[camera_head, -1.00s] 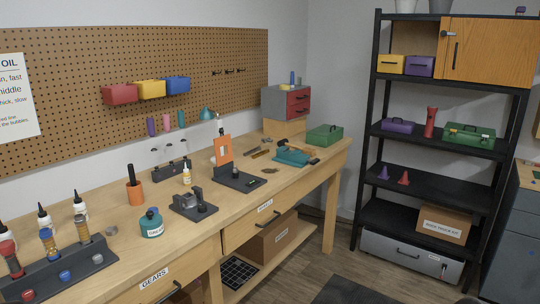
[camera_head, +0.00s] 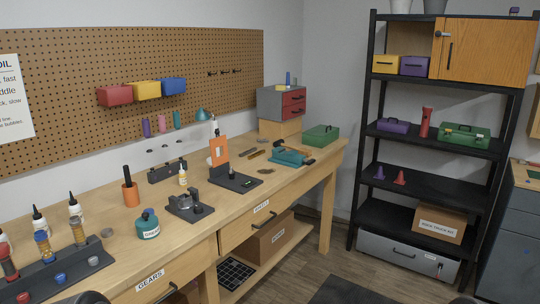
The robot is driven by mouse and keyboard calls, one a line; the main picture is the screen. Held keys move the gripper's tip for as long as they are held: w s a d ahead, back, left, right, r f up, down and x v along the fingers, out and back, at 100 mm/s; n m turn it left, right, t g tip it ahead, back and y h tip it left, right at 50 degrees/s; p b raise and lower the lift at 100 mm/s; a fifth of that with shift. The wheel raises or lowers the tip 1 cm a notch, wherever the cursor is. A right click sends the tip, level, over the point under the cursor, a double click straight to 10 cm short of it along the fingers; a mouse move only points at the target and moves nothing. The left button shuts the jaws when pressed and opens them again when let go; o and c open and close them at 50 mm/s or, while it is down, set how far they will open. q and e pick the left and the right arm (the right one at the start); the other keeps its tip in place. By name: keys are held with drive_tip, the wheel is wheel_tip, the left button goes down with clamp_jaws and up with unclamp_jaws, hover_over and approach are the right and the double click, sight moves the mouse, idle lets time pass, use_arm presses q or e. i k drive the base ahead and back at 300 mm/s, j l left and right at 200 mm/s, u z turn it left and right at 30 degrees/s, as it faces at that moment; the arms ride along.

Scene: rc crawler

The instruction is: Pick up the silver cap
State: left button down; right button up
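A small grey, silvery round piece (camera_head: 107,233) lies on the workbench top at the left, just behind the right end of a dark rack (camera_head: 75,267). Another small grey cap-like piece (camera_head: 93,261) sits on the front of that rack, to the right of a blue one (camera_head: 62,275) and a red one (camera_head: 24,297). I cannot tell for certain which grey piece is the silver cap.
The rack holds several upright tubes. White dropper bottles (camera_head: 76,209) stand behind it. A teal grease pot (camera_head: 148,224), an orange cup (camera_head: 131,194) and a dark fixture (camera_head: 189,207) stand to the right. The bench (camera_head: 110,207) is clear around the grey piece.

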sight(107, 232)
drive_tip(key=u, duration=1.25)
